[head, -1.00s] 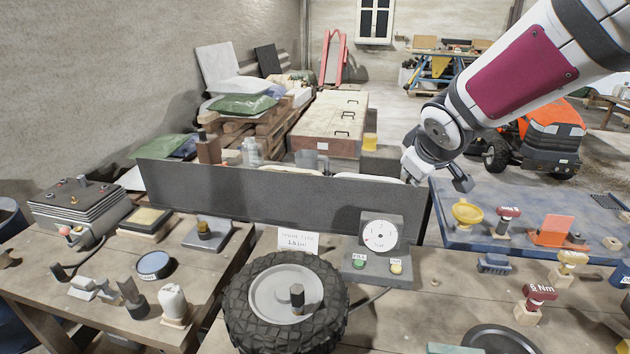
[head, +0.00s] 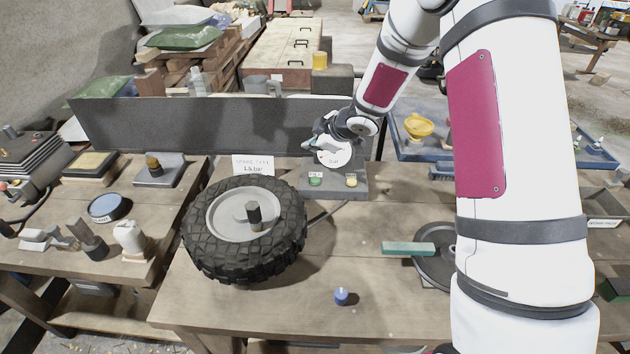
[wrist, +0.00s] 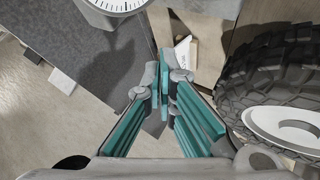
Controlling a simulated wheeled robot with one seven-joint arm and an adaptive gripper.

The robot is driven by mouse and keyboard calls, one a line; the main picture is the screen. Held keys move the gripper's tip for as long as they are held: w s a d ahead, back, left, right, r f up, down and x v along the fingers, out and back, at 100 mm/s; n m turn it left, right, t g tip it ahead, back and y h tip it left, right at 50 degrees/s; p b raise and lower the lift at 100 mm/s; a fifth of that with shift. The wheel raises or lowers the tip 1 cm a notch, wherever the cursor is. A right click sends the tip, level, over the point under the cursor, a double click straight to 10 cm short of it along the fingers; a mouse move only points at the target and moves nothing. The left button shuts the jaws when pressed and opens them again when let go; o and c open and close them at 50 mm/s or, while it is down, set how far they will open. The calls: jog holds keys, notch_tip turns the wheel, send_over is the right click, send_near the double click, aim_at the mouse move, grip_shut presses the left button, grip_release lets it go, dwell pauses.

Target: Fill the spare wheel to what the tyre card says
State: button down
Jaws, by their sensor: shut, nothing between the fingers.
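The spare wheel (head: 288,240) lies flat on the bench, with a dark upright piece (head: 254,213) on its pale hub. The tyre card (head: 253,165) stands behind it; it seems to read 1.8 bar, but the digits are small. The gauge box (head: 305,190) stands to the right, with a green button (head: 315,181), a yellow button (head: 351,180) and a dial (head: 333,160). My gripper (head: 313,143) is at the dial's upper left and covers part of it, so the needle is hard to read. In the wrist view my gripper (wrist: 163,62) is shut and empty.
A dark upright panel (head: 220,128) runs behind the bench. A blue knob-like piece (head: 341,296) lies in front. A green bar (head: 408,248) lies by a dark disc (head: 436,270) at right. A white-topped stand (head: 130,238) is at left. Bench between wheel and disc is mostly clear.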

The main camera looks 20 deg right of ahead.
dwell(0.3)
jog(key=b, duration=0.6)
send_over(313, 181)
notch_tip(313, 181, down, 5)
jog(key=shift+w+f, duration=0.15)
jog(key=shift+f, duration=0.05)
jog(key=shift+f+b, duration=1.6)
jog(key=shift+f, duration=0.1)
jog(key=shift+f, duration=0.1)
jog(key=shift+f, duration=0.3)
jog(key=shift+d+f+b, duration=0.1)
jog(key=shift+f+b, duration=0.4)
jog(key=shift+b, duration=0.2)
dwell(1.4)
dwell(0.4)
jog(key=shift+r+p, duration=0.95)
jog(key=shift+p, duration=0.05)
